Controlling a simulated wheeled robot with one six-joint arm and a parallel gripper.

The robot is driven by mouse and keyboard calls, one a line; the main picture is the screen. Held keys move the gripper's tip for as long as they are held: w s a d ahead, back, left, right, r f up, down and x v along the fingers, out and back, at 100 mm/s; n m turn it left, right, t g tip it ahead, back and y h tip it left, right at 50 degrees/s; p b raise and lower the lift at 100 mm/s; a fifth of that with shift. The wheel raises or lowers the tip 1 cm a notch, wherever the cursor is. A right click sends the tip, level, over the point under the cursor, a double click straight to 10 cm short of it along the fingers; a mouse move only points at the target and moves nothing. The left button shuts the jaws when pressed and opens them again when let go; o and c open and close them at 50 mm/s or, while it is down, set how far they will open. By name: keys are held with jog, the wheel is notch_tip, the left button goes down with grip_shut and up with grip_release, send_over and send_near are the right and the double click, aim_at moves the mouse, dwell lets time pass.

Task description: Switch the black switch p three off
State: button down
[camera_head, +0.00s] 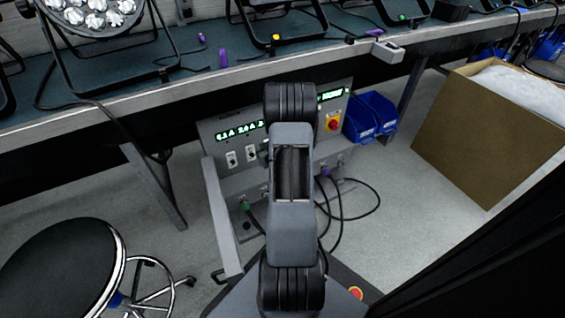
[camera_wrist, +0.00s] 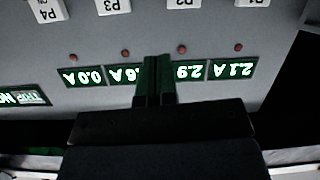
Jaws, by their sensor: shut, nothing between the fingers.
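A grey power panel (camera_head: 222,128) stands under the bench. Two white switch plates with black switches (camera_head: 231,158) show left of my arm; my arm hides the plates further right. In the wrist view the panel is upside down. The P3 plate (camera_wrist: 113,6) shows only its labelled edge at the top; its black switch is out of frame. The display in line with P3 (camera_wrist: 122,75) is lit, ends in .6A, and is partly covered by my fingers. My gripper (camera_wrist: 154,62) is shut and empty, in front of the display row, between the P3 and P2 columns.
A red emergency knob (camera_head: 333,124) is on the panel's right. Blue bins (camera_head: 370,116) stand beside it. Cables hang below. A black stool (camera_head: 62,268) is at left, a cardboard box (camera_head: 478,140) at right. The bench edge (camera_head: 190,88) runs above.

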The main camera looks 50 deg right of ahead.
jog(key=s+d+f+m+t+h, duration=0.2)
jog(key=s+d+f+t, duration=0.1)
jog(key=s+f, duration=0.25)
jog(key=shift+f+b+x, duration=0.8)
jog(key=shift+b+x, duration=0.15)
jog(key=shift+x, duration=3.65)
jog(key=p+v, duration=0.1)
jog(key=v, duration=0.1)
jog(key=r+p+v, duration=0.1)
jog(key=v, duration=0.2)
jog(key=shift+s+d, duration=0.1)
jog(key=shift+d, duration=0.05)
